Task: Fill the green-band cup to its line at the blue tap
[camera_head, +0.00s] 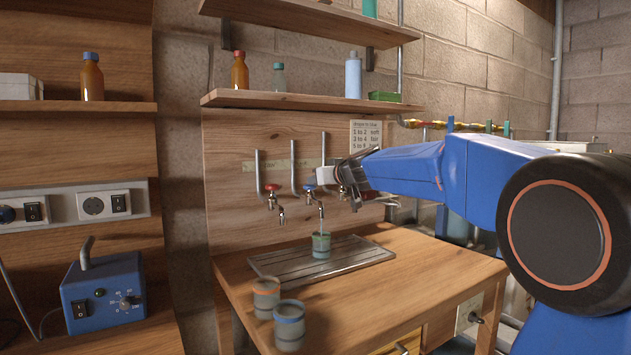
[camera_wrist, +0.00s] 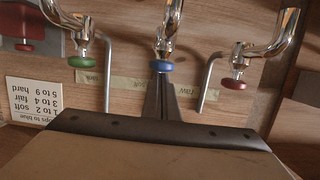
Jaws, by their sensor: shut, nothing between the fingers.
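The green-band cup (camera_head: 321,246) stands upright on the metal drain tray (camera_head: 350,262), under the spout of the blue tap (camera_head: 309,188). A thin pale streak shows between spout and cup; I cannot tell surely if it is running water. The level and line in the cup are too small to read. My gripper (camera_head: 330,176) is shut and empty at the blue tap. In the wrist view its fingertips (camera_wrist: 160,82) are together just at the blue handle (camera_wrist: 161,66); I cannot tell if they touch it.
A red tap (camera_head: 271,188) is left of the blue one; a green tap handle (camera_wrist: 82,62) shows in the wrist view. An orange-band cup (camera_head: 266,298) and a blue-band cup (camera_head: 289,326) stand at the bench's front left. A bottle shelf (camera_head: 300,100) hangs above. The bench's right side is clear.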

